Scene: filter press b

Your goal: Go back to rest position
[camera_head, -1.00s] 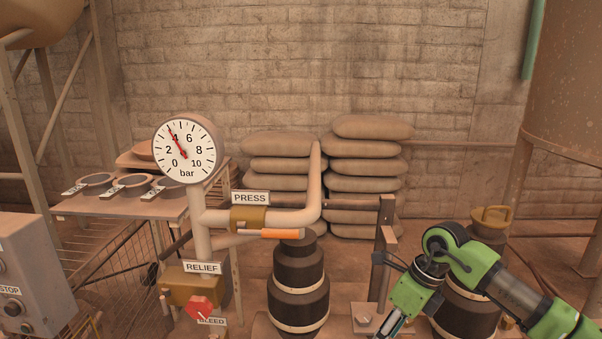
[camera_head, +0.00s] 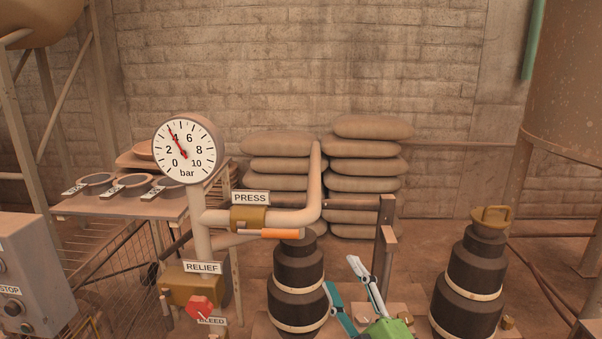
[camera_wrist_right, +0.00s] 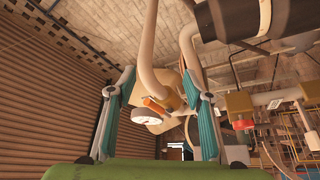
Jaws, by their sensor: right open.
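My right gripper (camera_head: 342,274) is low in the head view, with its two teal-padded fingers spread apart and pointing up. Nothing is between them. It is right of the near dark stacked cylinder (camera_head: 298,282); I cannot tell whether it touches anything. In the right wrist view its fingers (camera_wrist_right: 158,85) stand wide apart, with pipes and an orange handle seen beyond them. My left gripper is not in view.
The PRESS valve's orange handle (camera_head: 280,234) lies level. The gauge (camera_head: 184,149) needle points near 4 bar. A red knob (camera_head: 200,307) sits below the RELIEF sign. A second dark cylinder (camera_head: 470,285) stands right. Sacks (camera_head: 365,148) are stacked behind.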

